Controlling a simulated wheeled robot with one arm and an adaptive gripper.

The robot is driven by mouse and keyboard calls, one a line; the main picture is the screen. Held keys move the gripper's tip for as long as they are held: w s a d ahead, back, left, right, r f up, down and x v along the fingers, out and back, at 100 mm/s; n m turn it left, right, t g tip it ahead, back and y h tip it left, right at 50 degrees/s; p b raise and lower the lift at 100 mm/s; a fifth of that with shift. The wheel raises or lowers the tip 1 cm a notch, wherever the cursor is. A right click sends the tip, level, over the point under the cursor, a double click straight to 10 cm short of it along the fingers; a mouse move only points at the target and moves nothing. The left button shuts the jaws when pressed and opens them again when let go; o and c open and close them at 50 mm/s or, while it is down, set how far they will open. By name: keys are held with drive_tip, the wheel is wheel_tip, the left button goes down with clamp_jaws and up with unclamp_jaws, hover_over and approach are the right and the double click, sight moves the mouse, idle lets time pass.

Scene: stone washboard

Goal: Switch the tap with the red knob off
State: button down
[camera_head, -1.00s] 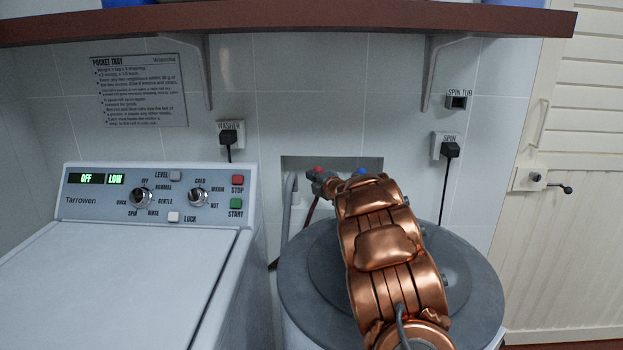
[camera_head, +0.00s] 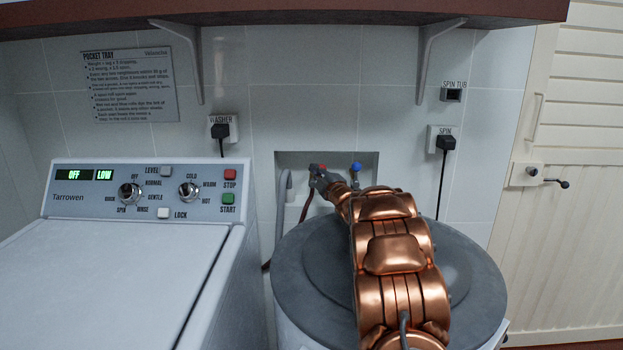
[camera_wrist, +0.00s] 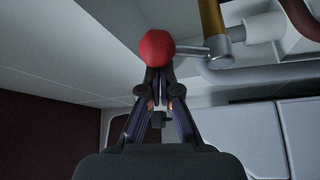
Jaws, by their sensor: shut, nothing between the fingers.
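The red knob (camera_wrist: 156,48) is large in the wrist view, on a metal lever that runs right to the tap body (camera_wrist: 216,46) and its brass pipe. My gripper (camera_wrist: 160,78) is shut and empty, with its fingertips right at the knob's lower side. I cannot tell whether they touch it. In the head view the red knob (camera_head: 322,166) shows small in the wall recess (camera_head: 300,158), with my gripper (camera_head: 318,177) just below it. The gripper and arm hide most of that tap. A second tap with a blue knob (camera_head: 356,167) stands to the right.
The spin tub's round grey lid (camera_head: 295,285) lies under my arm. The washer (camera_head: 140,270) stands at the left. A grey hose (camera_head: 282,195) hangs at the recess's left edge. A brown shelf (camera_head: 300,18) with brackets runs above. A cream door (camera_head: 570,200) is at the right.

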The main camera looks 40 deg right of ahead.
drive_tip(key=shift+s+d+f+m+t+h+b, duration=0.3)
drive_tip(key=shift+s+d+m+h+b, duration=0.15)
drive_tip(key=shift+m+b, duration=0.35)
drive_tip(key=shift+d, duration=0.1)
wheel_tip(320, 180, up, 10)
drive_tip(key=shift+w+r, duration=0.1)
idle(0.6)
idle(0.5)
